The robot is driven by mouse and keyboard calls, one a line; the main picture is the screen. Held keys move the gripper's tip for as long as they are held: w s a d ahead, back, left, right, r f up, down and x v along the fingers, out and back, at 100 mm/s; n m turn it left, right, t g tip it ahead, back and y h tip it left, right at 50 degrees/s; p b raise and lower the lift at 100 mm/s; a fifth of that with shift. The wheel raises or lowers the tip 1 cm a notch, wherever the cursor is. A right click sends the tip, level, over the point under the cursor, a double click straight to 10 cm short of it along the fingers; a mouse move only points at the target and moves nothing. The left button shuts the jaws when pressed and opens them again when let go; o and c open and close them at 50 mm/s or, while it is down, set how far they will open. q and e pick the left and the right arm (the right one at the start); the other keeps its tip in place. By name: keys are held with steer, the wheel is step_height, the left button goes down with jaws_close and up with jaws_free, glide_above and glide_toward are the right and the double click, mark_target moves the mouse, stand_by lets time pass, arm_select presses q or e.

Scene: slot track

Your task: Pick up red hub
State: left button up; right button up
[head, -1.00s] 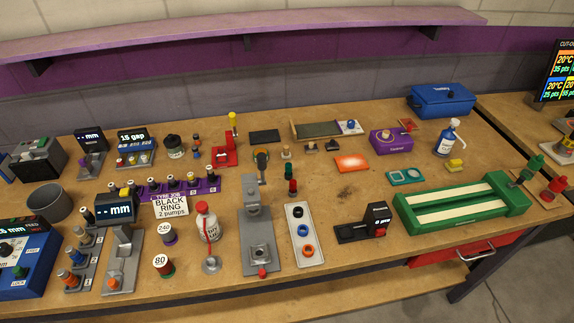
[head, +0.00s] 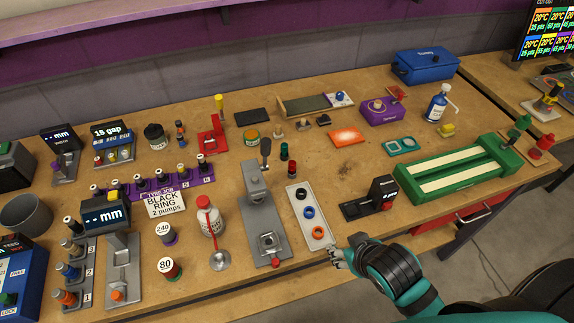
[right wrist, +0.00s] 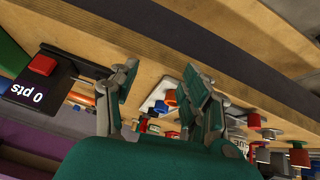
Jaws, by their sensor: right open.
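The white tray (head: 293,190) on the bench holds a black ring (head: 301,193), a blue ring (head: 308,212) and an orange-red ring (head: 317,233), which seems to be the red hub. My right gripper (head: 336,254) is at the bench's front edge, just below the tray's near end, apart from the ring. In the right wrist view its fingers (right wrist: 160,72) are spread and empty. The orange-red ring (right wrist: 170,97) shows between them, further off. My left gripper is not in view.
A black scale (head: 355,208) with a red part stands right of the tray. A grey press (head: 258,215) stands close on its left. A red and a green cylinder (head: 284,151) stand behind. A green twin-slot track (head: 450,178) lies further right.

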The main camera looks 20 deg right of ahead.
steer(key=w+r+t, duration=0.1)
steer(key=w, duration=0.1)
steer(key=w+r+t, duration=0.1)
steer(key=w+r, duration=0.1)
steer(key=w+d+r+t+y, duration=0.1)
steer(key=w+t, duration=0.1)
steer(key=shift+w+r+n, duration=0.2)
steer(key=shift+w+n, duration=0.1)
steer(key=shift+w, duration=0.1)
steer(key=w+a+r+n+t+y, duration=0.1)
steer(key=w+r+t+y, duration=0.1)
steer(key=w+r+y, duration=0.15)
steer(key=p, duration=0.2)
glide_toward(293, 163)
steer(key=x, duration=0.5)
steer(key=shift+a+f, duration=0.1)
steer(key=p+x, duration=0.1)
steer(key=x, duration=0.3)
steer(key=shift+w, duration=0.4)
steer(key=shift+w+a+f, duration=0.15)
steer(key=shift+w+f, duration=0.05)
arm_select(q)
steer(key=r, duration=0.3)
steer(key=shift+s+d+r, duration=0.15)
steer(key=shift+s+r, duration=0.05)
arm_select(e)
steer(key=shift+c, duration=0.4)
jaws_close()
